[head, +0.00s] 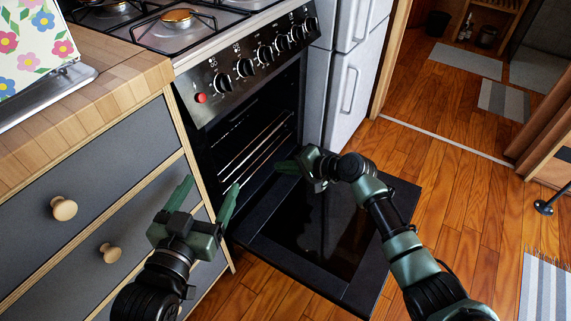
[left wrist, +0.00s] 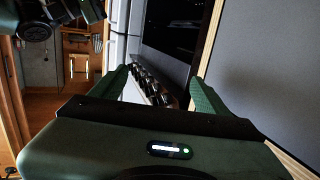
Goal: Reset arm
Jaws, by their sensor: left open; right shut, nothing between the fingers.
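My left gripper (head: 207,203) is open and empty in the head view, in front of the grey drawers and beside the oven's left edge. Its two green fingers also show apart in the left wrist view (left wrist: 160,88), with nothing between them. My right gripper (head: 287,166) is shut and empty, over the inner end of the lowered oven door (head: 300,232), near the oven opening. Whether it touches the door or the oven is hard to tell. My right arm reaches in from the lower right across the door.
The oven (head: 250,140) stands open with wire racks inside; its knob panel is above. Drawers with round wooden knobs (head: 64,208) are at the left under a wooden counter (head: 120,75). A white fridge (head: 350,85) stands behind.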

